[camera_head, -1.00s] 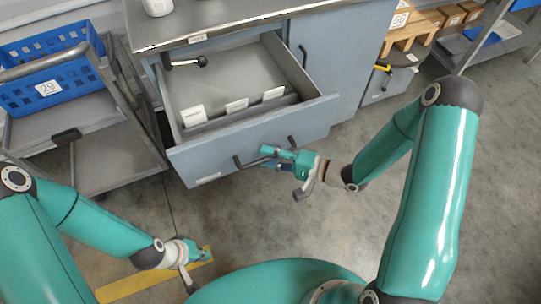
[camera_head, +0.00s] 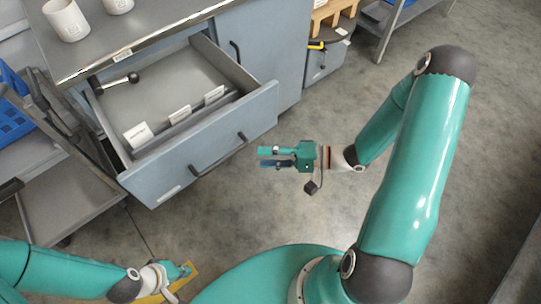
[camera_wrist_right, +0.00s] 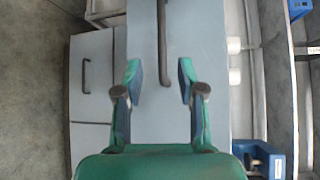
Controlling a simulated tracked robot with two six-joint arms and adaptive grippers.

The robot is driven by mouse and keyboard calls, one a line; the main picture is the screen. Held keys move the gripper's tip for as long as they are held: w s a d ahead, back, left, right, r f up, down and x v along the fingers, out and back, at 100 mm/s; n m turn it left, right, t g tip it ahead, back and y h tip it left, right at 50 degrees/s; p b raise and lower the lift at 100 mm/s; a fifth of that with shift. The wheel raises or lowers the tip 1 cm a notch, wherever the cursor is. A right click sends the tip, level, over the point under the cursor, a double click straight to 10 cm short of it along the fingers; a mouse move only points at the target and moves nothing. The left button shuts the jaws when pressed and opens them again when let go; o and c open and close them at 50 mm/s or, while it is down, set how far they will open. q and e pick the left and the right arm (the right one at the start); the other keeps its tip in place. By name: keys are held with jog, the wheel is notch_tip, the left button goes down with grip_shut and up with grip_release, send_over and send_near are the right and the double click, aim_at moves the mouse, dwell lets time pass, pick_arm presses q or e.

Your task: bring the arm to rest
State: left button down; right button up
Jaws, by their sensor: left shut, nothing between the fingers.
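My right gripper (camera_head: 262,158) is open and empty over the floor, to the right of the open drawer and apart from its handle. In the right wrist view its two spread fingers (camera_wrist_right: 160,82) point at the drawer front (camera_wrist_right: 205,85), with the dark handle (camera_wrist_right: 163,45) ahead between them. In the head view the grey-blue drawer (camera_head: 225,139) stands pulled out, its black handle (camera_head: 218,155) free. My left gripper (camera_head: 187,270) is shut and empty, low at the left near a yellow floor stripe.
The cabinet top (camera_head: 95,45) carries white cups (camera_head: 66,20). A grey trolley (camera_head: 70,185) with a blue crate (camera_head: 12,120) stands at the left. The floor (camera_head: 310,220) around my right gripper is clear.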

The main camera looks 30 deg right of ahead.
jog(key=shift+s+d, duration=0.15)
jog(key=shift+d, duration=0.05)
dwell(0.4)
jog(key=w+a+f+n+g+h, duration=0.1)
jog(key=a+f+h, duration=0.2)
jog(key=f, duration=0.3)
jog(key=w+a+f+n+g+h, duration=0.2)
jog(key=f+h, duration=0.1)
jog(key=f, duration=0.3)
jog(key=s+a+f+n+g+h, duration=0.2)
jog(key=s+a+f+g, duration=0.1)
jog(key=s, duration=0.3)
jog(key=s+a+f+n+g+h, duration=0.1)
jog(key=s+a+f+n+g, duration=0.1)
jog(key=s+f+g, duration=0.3)
notch_tip(320, 180, up, 16)
jog(key=t+p, duration=0.1)
jog(key=p, duration=1.2)
jog(key=shift+s+t, duration=0.3)
